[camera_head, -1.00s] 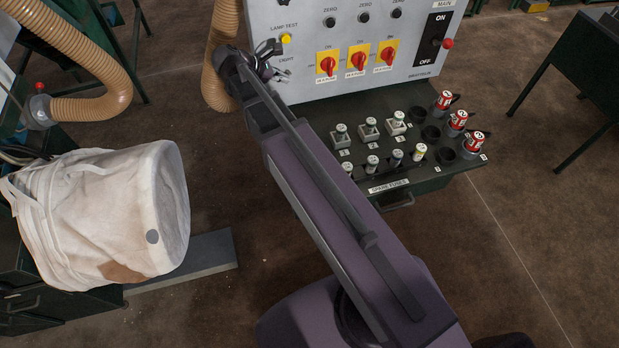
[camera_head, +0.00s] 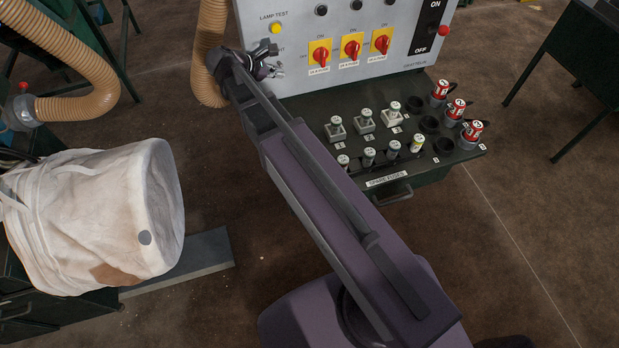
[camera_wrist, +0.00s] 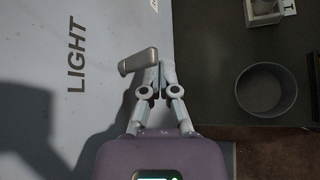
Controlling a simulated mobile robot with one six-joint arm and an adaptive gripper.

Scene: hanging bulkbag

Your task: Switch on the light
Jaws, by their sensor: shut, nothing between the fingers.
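The light switch (camera_wrist: 139,61) shows in the wrist view as a grey, rounded lever standing out from the panel, beside the printed word LIGHT (camera_wrist: 76,55). My gripper (camera_wrist: 153,70) is shut and empty, with its fingertips right at the lever's lower right side. I cannot tell for certain whether they touch it. In the head view my gripper (camera_head: 268,68) is at the lower left of the grey control panel (camera_head: 400,60), below the yellow lamp test button (camera_head: 275,28). There the lever cannot be made out clearly, and the LIGHT label is mostly hidden by my arm.
Red rotary switches (camera_head: 351,48) on yellow plates sit right of my gripper. Below the panel, a dark shelf (camera_head: 415,170) holds several fuses and round sockets. A tan hose (camera_head: 209,55) hangs close to the gripper's left. A white bulk bag (camera_head: 90,215) is at the left.

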